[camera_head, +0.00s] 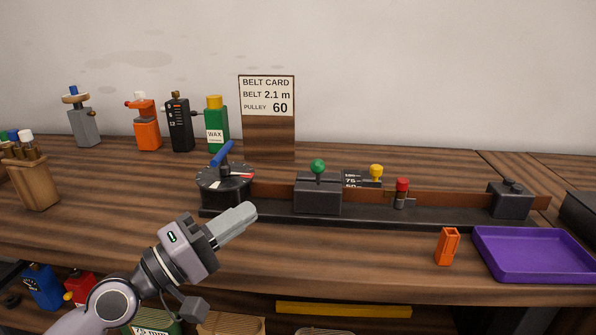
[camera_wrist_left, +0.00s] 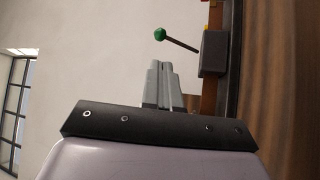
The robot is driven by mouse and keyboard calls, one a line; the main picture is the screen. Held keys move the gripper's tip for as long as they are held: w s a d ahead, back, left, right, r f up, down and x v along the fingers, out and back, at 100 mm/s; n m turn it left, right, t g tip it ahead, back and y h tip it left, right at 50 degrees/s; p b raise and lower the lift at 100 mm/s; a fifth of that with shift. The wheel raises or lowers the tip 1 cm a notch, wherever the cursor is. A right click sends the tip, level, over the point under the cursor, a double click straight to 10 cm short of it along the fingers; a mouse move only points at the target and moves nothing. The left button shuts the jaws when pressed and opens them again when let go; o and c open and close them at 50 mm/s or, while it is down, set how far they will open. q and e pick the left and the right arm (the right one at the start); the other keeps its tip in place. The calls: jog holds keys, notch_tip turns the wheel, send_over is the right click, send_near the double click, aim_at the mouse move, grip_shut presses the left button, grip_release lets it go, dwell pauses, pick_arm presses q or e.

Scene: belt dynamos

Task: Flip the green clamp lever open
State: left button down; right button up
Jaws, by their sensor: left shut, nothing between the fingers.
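The green clamp lever is a green ball knob (camera_head: 318,166) on a short stem, on top of a dark grey clamp block (camera_head: 317,193) on the long black rail. In the left wrist view the green knob (camera_wrist_left: 160,34) sits at the end of a thin dark stem that leans out from the block (camera_wrist_left: 214,52). My left gripper (camera_head: 248,211) is shut and empty, in front and to the left of the block, apart from the lever. Its closed fingers (camera_wrist_left: 158,68) also show in the left wrist view, pointing toward the lever. My right gripper is not in view.
A dial with a blue handle (camera_head: 221,154) stands at the rail's left end. A yellow knob (camera_head: 376,171) and a red-capped post (camera_head: 402,187) are right of the block. An orange holder (camera_head: 447,246) and a purple tray (camera_head: 535,254) lie at front right. The belt card (camera_head: 267,97) stands behind.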

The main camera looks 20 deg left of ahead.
pick_arm(q)
jog(key=p, duration=0.4)
send_near(312, 170)
jog(key=x, duration=0.5)
jog(key=shift+w+d+r, duration=0.15)
jog(key=shift+w+d, duration=0.35)
jog(key=shift+w, duration=0.25)
jog(key=shift+a+r, duration=0.1)
